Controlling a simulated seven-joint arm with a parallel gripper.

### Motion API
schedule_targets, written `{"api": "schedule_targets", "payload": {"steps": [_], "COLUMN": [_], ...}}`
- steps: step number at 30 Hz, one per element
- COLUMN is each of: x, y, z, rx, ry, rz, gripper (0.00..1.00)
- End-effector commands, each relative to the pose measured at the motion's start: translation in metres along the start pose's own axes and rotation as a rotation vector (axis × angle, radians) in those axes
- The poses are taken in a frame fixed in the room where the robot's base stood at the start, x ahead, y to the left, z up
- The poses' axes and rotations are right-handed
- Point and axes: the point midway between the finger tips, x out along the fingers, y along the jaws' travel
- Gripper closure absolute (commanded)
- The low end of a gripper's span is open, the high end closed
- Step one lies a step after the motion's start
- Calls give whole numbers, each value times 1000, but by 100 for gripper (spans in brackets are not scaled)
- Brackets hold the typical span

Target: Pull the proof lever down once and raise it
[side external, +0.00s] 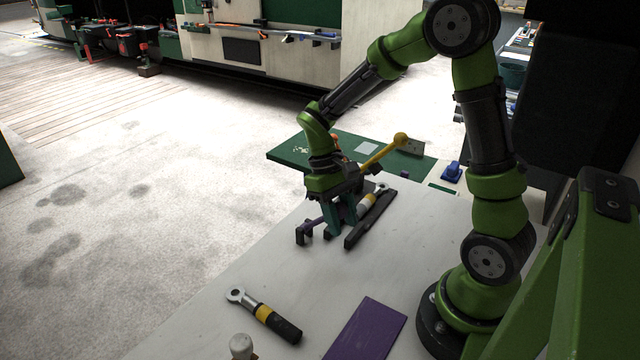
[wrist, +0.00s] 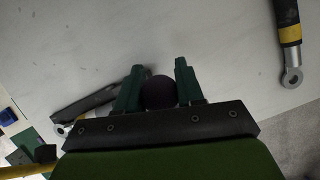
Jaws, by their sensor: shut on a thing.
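The lever (side external: 383,152) is a yellow bar with a yellow ball at its upper end. It slants up to the right above the back of the bench. Part of it shows at the lower left of the wrist view (wrist: 22,169). My gripper (side external: 338,218) is low over the bench, to the left of and below the lever, and not on it. In the wrist view its two green fingers (wrist: 157,88) are closed on a dark round-ended thing (wrist: 158,93). The rest of that thing is hidden, so I cannot tell what it is.
Another wrench (side external: 262,314), a purple plate (side external: 368,328) and a pale knob (side external: 241,345) are nearer. The bench's middle is clear.

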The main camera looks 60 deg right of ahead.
Motion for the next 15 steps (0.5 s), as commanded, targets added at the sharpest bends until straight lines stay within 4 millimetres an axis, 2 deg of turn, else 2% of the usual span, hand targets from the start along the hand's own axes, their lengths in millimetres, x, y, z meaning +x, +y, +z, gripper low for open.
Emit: {"api": "schedule_targets", "payload": {"steps": [15], "x": [-16], "y": [-3], "z": [-6], "rx": [13], "ry": [-130], "rz": [35], "gripper": [100]}}
